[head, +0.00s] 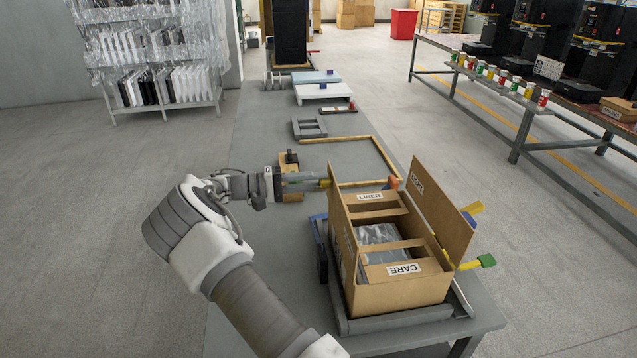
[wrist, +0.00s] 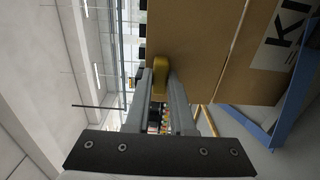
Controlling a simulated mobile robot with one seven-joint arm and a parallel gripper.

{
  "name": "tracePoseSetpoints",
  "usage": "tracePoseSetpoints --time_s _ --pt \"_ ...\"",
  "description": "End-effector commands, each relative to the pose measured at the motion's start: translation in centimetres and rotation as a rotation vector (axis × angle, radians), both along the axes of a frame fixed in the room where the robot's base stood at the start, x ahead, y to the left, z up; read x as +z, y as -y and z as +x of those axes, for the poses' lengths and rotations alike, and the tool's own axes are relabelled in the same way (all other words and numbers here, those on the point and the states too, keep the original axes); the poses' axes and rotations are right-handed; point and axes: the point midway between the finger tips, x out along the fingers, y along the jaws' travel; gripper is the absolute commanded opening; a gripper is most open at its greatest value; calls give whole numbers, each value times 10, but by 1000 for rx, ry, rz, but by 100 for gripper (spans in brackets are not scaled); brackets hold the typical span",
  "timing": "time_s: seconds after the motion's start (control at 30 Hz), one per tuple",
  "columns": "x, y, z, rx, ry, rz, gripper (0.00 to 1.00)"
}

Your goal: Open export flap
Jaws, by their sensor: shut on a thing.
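An open cardboard box (head: 395,298) stands on the bench with raised side flaps on its left (head: 343,235) and right (head: 440,215). My gripper (head: 318,183) comes in from the left at the box's far left corner. In the wrist view my gripper (wrist: 160,80) is shut on a yellow tab (wrist: 161,55) at the edge of a cardboard panel (wrist: 205,50) with a label starting "KI". I cannot read the word export on any flap. A red-orange tab (head: 393,182), another yellow tab (head: 475,208) and a green tab (head: 486,261) show around the box.
Inside the box are a grey wrapped item (head: 378,236) and panels labelled LINEN (head: 368,197) and CARE (head: 404,268). A grey tray (head: 400,318) holds the box. A blue part (wrist: 285,120) is close by in the wrist view. A wooden block (head: 290,172) stands behind my gripper.

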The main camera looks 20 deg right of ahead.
Motion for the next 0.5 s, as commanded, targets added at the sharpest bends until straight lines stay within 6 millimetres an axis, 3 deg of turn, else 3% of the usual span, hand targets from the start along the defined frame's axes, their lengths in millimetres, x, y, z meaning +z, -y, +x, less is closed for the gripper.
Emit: tracePoseSetpoints --time_s 0.43,0.47,0.5 --pt "0 0 0 -3 -3 -8 0" --pt "0 0 0 -3 -3 -8 27" --pt "0 0 0 -2 -3 -8 34"
